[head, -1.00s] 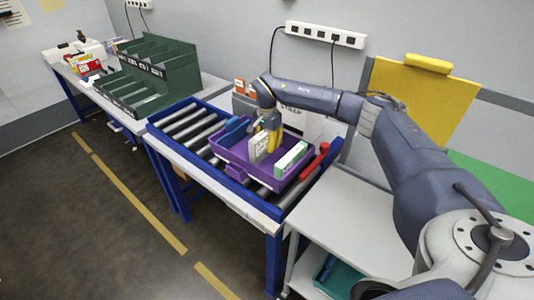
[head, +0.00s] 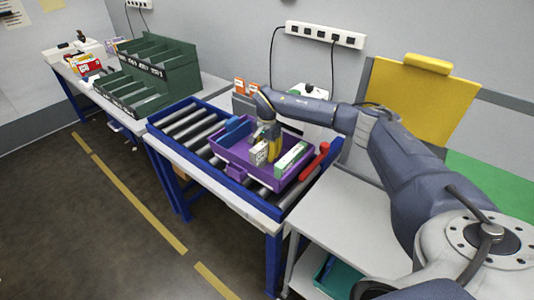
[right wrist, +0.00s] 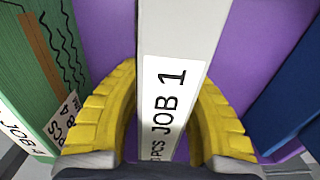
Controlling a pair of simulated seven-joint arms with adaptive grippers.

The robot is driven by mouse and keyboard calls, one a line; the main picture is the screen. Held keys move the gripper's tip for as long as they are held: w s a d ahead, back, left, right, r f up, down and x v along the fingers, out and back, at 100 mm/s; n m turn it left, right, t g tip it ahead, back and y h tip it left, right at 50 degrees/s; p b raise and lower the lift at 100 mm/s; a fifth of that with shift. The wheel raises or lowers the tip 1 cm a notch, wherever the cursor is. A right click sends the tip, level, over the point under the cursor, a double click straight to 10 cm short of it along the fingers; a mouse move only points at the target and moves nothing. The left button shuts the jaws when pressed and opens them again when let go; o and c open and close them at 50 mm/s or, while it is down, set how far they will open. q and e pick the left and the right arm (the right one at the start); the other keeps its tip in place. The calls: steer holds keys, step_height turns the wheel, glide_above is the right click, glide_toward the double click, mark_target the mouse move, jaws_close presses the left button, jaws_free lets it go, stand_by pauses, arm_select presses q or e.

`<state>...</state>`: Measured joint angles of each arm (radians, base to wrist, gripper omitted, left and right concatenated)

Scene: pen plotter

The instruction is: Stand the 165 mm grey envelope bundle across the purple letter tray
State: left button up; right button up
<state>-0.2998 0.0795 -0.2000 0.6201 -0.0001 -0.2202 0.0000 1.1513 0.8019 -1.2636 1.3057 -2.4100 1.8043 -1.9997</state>
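The purple letter tray (head: 236,172) sits on the roller conveyor. My right gripper (head: 268,148) reaches down into it with yellow fingers. The light grey envelope bundle (head: 259,153) is upright between those fingers, inside the tray; whether its lower edge touches the tray floor is hidden. In the right wrist view the bundle (right wrist: 182,50) has a "JOB 1" label facing the camera, and the yellow fingers (right wrist: 162,75) close against both its sides. My left gripper is not in view.
A green-and-white bundle (head: 291,158) stands in the tray's right part, and a blue item (head: 236,128) at its left end. A red bar (head: 315,162) lies right of the tray. A green sorting rack (head: 155,75) stands on the left bench. Rollers left of the tray are bare.

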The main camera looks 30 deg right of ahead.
steer(key=o, duration=0.3)
steer(key=shift+o, duration=0.2)
steer(key=shift+r, duration=0.1)
step_height(320, 180, up, 12)
steer(key=shift+r, duration=0.1)
stand_by(0.4)
stand_by(1.1)
